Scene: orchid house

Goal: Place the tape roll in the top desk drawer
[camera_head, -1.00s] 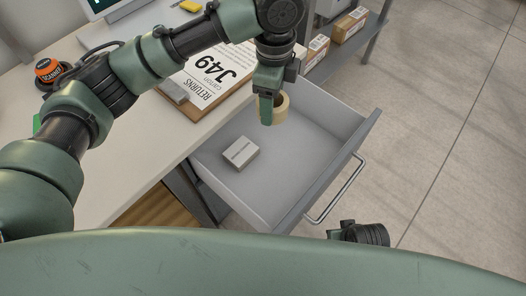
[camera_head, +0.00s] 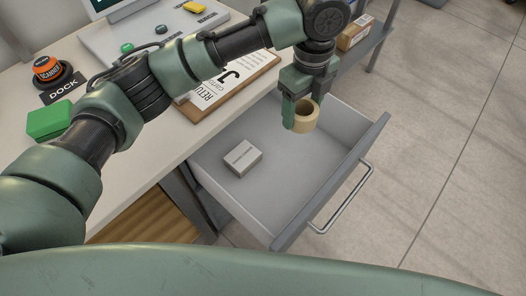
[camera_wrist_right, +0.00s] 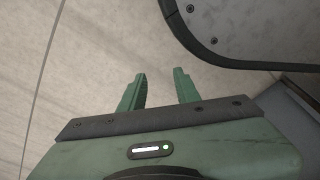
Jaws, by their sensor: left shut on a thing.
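The tan tape roll (camera_head: 306,117) is in my left gripper (camera_head: 297,112), which is shut on it. Gripper and roll are over the open top drawer (camera_head: 290,172) of the desk, toward its back right part. How high the roll is above the drawer floor is hard to tell. A small white box (camera_head: 242,158) lies in the drawer's left part. In the right wrist view my right gripper (camera_wrist_right: 160,88) is open and empty, with only floor between its fingers.
The drawer handle (camera_head: 342,198) sticks out over bare floor. Cardboard boxes (camera_head: 354,33) stand on a shelf behind.

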